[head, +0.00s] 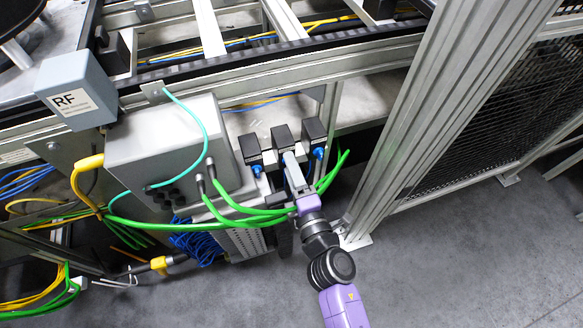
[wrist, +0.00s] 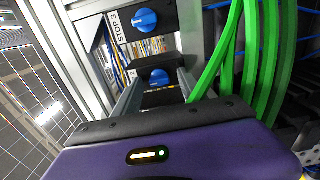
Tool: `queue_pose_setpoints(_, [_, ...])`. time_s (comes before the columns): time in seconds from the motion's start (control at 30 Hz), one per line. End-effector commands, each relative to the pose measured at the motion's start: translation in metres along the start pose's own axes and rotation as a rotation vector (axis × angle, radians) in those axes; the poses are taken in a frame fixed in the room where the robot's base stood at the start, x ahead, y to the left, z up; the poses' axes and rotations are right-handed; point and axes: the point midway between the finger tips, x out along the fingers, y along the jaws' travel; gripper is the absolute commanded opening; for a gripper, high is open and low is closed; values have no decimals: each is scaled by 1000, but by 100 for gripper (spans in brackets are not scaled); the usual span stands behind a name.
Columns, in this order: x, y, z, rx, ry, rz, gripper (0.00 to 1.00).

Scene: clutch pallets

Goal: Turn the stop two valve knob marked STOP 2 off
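Three black valve boxes stand in a row in the head view: left (head: 250,148), middle (head: 281,134) and right (head: 314,129). Blue knobs show on the left box (head: 257,170) and right box (head: 319,153); my gripper (head: 292,165) hides the middle one. In the wrist view, a blue knob (wrist: 159,77) on a black box appears between my gripper's (wrist: 158,84) two spread fingers; its label is not readable. Whether the fingers touch it is unclear. Another blue knob (wrist: 145,20) above it sits beside a label reading STOP 3 (wrist: 116,27).
Green cables (head: 240,211) run from a grey box (head: 160,140) close to my gripper; they also show right of it in the wrist view (wrist: 268,60). A thick aluminium post (head: 425,110) stands to the right. Grey floor (head: 440,260) lies open in front.

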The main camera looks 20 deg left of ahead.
Motion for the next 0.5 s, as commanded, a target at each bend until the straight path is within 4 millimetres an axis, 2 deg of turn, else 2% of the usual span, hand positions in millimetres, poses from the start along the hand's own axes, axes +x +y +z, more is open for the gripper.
queue_pose_setpoints(0.23, [-7, 0, 0, 1, -1, -1, 49])
queue_pose_setpoints(0.5, [-50, 0, 0, 1, -1, -2, 49])
